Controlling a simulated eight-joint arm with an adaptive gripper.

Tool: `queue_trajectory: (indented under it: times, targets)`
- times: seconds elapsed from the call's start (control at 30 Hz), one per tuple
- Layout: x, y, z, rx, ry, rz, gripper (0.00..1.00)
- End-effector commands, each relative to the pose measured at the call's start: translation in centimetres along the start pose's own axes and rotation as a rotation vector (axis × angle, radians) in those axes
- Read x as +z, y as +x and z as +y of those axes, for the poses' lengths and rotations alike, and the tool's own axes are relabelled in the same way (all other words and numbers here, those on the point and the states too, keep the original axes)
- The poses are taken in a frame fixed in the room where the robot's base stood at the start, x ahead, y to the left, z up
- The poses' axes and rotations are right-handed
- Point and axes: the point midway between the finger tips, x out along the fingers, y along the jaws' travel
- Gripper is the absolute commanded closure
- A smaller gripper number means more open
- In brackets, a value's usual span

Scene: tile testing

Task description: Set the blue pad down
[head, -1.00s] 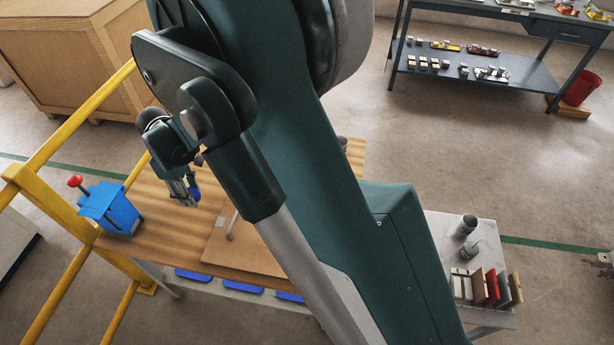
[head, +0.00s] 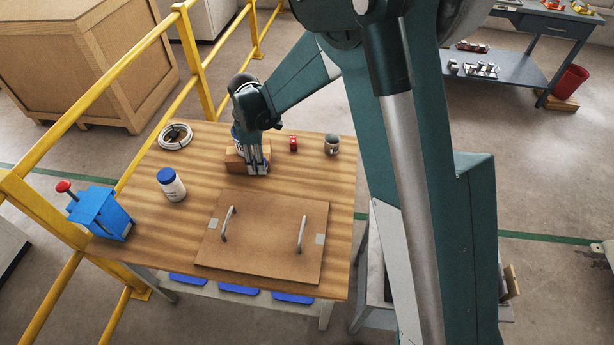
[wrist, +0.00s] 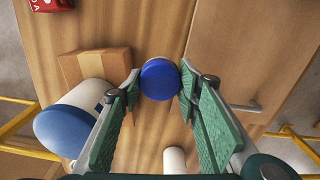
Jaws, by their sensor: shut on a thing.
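The blue pad (wrist: 160,80) is a round blue disc with a pale rim, held between the two fingertips of my gripper (wrist: 160,88) in the wrist view. In the head view my gripper (head: 257,168) points down over the wooden table (head: 200,225), in front of a small cardboard box (head: 234,160). I cannot tell whether the pad touches the table. The cardboard box (wrist: 95,68) is beside the left finger in the wrist view.
A white jar with a blue lid (head: 172,186), a white coil (head: 175,137), a red item (head: 293,144) and a grey cup (head: 332,144) stand around my gripper. A brown board with two handles (head: 262,262) covers the front. A blue box (head: 100,212) stands at the left corner, near yellow rails (head: 198,62).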

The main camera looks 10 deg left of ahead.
Motion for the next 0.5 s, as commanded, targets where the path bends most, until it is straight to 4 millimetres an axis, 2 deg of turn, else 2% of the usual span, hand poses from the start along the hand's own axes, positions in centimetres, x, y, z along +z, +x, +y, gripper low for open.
queue_trajectory:
  times: [0.03,0.2,0.5]
  targets:
    - [1.6,0.0,0.6,0.0,0.001,0.0,0.79]
    - [6.3,0.0,2.2,0.001,-0.013,0.0,0.79]
    - [13.6,0.0,4.1,0.002,-0.038,-0.001,0.79]
